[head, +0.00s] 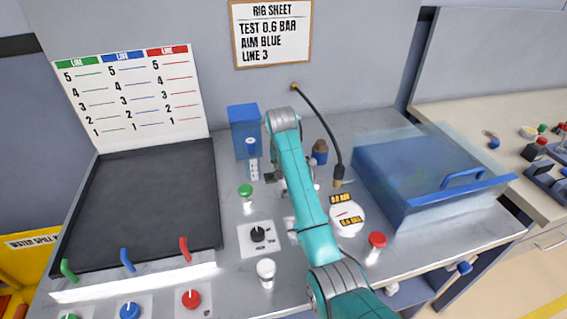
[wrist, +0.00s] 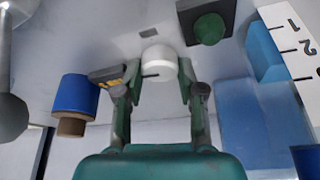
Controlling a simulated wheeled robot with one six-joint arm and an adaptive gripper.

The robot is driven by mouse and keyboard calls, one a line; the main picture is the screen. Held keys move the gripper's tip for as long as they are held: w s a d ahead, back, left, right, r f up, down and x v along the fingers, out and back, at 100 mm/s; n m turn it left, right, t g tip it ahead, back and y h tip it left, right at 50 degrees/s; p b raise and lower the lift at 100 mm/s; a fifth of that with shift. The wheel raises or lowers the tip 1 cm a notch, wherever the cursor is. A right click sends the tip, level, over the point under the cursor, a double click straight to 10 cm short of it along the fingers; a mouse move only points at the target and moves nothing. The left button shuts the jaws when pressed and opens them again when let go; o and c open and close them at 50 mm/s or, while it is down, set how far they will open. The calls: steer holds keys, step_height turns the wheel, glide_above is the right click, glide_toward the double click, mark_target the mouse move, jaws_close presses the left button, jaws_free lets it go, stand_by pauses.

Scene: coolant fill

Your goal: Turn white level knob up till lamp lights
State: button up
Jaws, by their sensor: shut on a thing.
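The white knob (wrist: 158,60) is between the fingers of my gripper (wrist: 160,68) in the wrist view, with a finger against each side. A short dark mark shows on the knob's side. In the head view my arm hides the knob and most of the gripper. A green round-topped piece (head: 245,190) stands left of my arm, and it also shows in the wrist view (wrist: 208,28). A white round-topped piece (head: 265,268) stands nearer the front. I cannot tell which piece is the lamp or whether one is lit.
A black dial (head: 257,234) sits on a white plate.

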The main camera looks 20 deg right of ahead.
steer(key=o, duration=1.1)
steer(key=shift+o, duration=0.2)
steer(key=v, duration=1.2)
steer(key=shift+s, duration=0.1)
